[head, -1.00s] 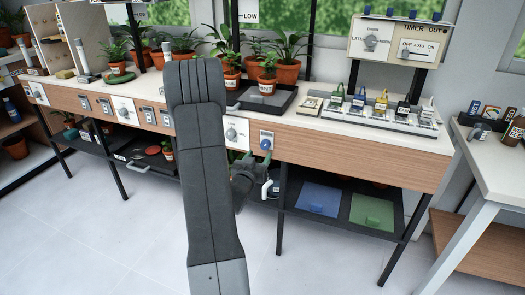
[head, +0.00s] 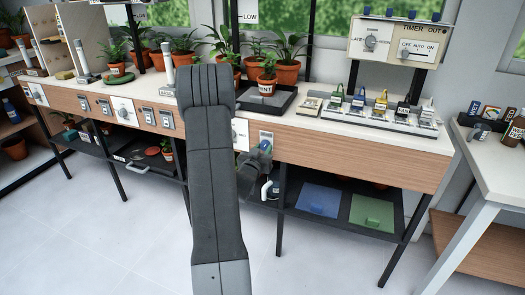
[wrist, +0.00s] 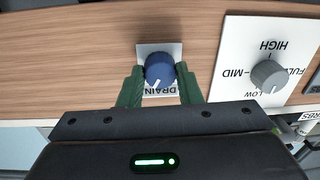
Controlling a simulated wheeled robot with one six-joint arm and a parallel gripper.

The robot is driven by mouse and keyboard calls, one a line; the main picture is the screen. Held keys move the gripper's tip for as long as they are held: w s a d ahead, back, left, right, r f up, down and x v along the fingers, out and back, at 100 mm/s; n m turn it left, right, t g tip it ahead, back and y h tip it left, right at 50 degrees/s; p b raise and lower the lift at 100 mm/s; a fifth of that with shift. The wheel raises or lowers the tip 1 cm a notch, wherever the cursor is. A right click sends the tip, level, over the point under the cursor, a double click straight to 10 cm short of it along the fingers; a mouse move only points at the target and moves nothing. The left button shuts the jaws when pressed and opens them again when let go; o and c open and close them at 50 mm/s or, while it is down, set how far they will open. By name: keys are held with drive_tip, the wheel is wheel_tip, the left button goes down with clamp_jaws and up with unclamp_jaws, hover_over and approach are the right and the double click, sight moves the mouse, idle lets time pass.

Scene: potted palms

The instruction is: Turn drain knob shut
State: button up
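The blue drain knob (wrist: 160,70) has a white pointer line and sits on a pale plate marked DRAIN on the bench's wooden front. In the wrist view its line points down and a little left. My gripper (wrist: 161,82) has its two green fingers on either side of the knob, very close to it. I cannot tell whether they touch it. In the head view my gripper (head: 257,163) is at the bench front, and it hides most of the knob.
A grey knob (wrist: 268,76) on a white plate marked HIGH, MID and LOW is beside the drain knob. A black tray (head: 268,100) and potted palms stand on the bench above. Blue (head: 318,199) and green (head: 371,211) panels lie on the lower shelf. The floor in front is clear.

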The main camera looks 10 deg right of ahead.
drive_tip(key=shift+n+p, duration=0.35)
drive_tip(key=shift+n, duration=2.55)
drive_tip(key=o, duration=1)
drive_tip(key=p+v, duration=0.1)
drive_tip(key=v, duration=1.2)
drive_tip(key=shift+s+a+r, duration=0.15)
drive_tip(key=shift+s+a, duration=0.1)
drive_tip(key=shift+s, duration=0.05)
